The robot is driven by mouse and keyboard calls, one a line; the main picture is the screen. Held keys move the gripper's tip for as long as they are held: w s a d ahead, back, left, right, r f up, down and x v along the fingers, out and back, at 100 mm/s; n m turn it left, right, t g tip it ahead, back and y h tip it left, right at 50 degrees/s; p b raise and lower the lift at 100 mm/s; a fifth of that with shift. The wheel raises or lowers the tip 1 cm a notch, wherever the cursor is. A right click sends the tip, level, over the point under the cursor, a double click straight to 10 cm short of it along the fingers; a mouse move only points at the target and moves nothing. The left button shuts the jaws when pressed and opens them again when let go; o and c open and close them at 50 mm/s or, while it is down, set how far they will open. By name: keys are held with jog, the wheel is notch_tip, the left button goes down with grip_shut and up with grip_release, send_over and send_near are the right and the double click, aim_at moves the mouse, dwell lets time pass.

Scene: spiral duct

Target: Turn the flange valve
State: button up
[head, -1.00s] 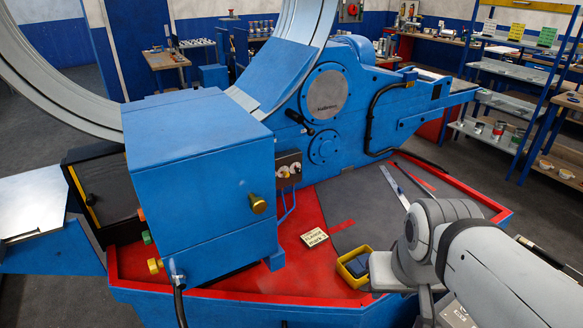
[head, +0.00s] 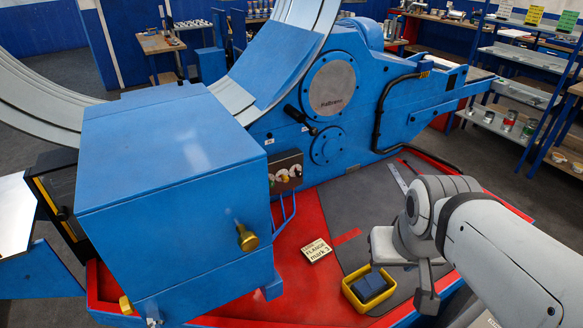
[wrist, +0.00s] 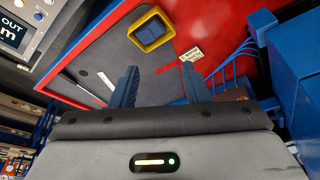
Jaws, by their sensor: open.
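A small dark valve panel (head: 285,172) with round white dials or knobs and a yellowish knob is on the blue machine, right of the big blue box. Blue pipes run down from it. I cannot tell which knob is the flange valve. A card reading "FLANGE mark 3" (head: 316,250) lies on the red deck below; it also shows in the wrist view (wrist: 192,54). My gripper (wrist: 160,88) is open and empty, its two dark blue fingers apart above the deck. In the head view it is at the right, well away from the panel, its fingers hard to make out.
A yellow tray (head: 369,289) with dark blue contents sits on the deck near my arm. The big blue box (head: 170,190) with a brass knob (head: 247,237) stands left of the panel. A large grey ring (head: 310,20) rises behind. Shelves (head: 520,90) stand at the far right.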

aim_at(287, 181)
jog(key=w+a+f+n+t+b, duration=0.1)
jog(key=w+f+n+t+b, duration=0.15)
jog(key=w, duration=0.65)
jog(key=w+a+f+n+t+y+b, duration=0.1)
jog(key=w+f+t+b, duration=0.25)
jog(key=w, duration=0.65)
jog(key=w+a+f+n+t+b, duration=0.2)
jog(key=w+f+b, duration=0.15)
jog(key=w, duration=0.55)
jog(key=w+a+f+n+t+y+b, duration=0.1)
jog(key=w+a+f+n+y+b, duration=0.1)
jog(key=w+a, duration=0.3)
jog(key=w+a+f+n+t+y+b, duration=0.1)
jog(key=w+a+f+n+y+b, duration=0.1)
jog(key=w+a+f+y, duration=0.2)
jog(key=w+a+f+n+y+b, duration=0.2)
jog(key=w+a+f, duration=0.3)
jog(key=w+a, duration=0.3)
jog(key=shift+w+a+f+n+t+y, duration=0.1)
jog(key=shift+w+f+n+t+y, duration=0.25)
jog(key=shift+y, duration=0.55)
jog(key=shift+r, duration=0.1)
jog(key=shift+c, duration=0.5)
grip_shut()
